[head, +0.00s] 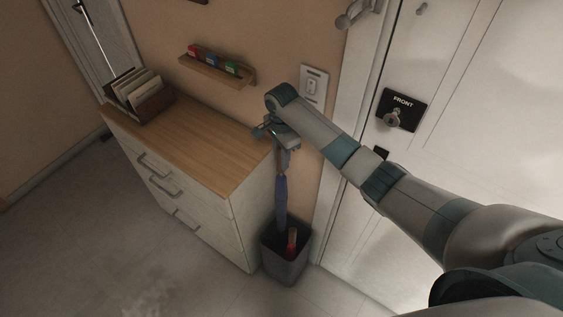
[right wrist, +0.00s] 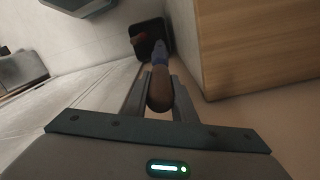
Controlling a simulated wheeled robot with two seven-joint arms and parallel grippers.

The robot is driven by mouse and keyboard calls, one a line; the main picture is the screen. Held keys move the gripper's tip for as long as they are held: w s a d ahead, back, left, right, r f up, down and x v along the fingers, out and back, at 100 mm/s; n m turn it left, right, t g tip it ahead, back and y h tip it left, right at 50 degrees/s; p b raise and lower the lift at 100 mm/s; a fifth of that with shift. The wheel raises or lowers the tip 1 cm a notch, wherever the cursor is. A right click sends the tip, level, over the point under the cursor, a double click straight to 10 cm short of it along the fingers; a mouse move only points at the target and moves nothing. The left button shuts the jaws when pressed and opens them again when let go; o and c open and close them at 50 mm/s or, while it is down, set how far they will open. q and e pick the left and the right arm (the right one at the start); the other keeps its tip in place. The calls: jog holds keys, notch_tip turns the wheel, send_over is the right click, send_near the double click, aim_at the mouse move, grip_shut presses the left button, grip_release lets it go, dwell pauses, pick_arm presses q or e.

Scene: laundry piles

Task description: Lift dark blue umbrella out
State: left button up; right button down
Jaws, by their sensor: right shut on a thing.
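The dark blue umbrella (head: 281,200) hangs upright below my right gripper (head: 279,146) in the head view, beside the cabinet's right side. My right gripper is shut on its brown handle, which shows between the fingers (right wrist: 160,85) in the right wrist view (right wrist: 159,92). The umbrella's lower end reaches down to the dark bin (head: 286,264); I cannot tell whether its tip is still inside the rim. A red item (head: 292,241) stands in the bin. My left gripper is not in view.
A white cabinet with a wooden top (head: 205,140) stands just left of the umbrella. A letter holder (head: 140,97) sits on it. A small wall shelf (head: 217,66) is above. The white front door (head: 450,130) is at right. Floor at left is clear.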

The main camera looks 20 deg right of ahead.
jog(key=shift+r, duration=3.95)
jog(key=shift+f, duration=0.1)
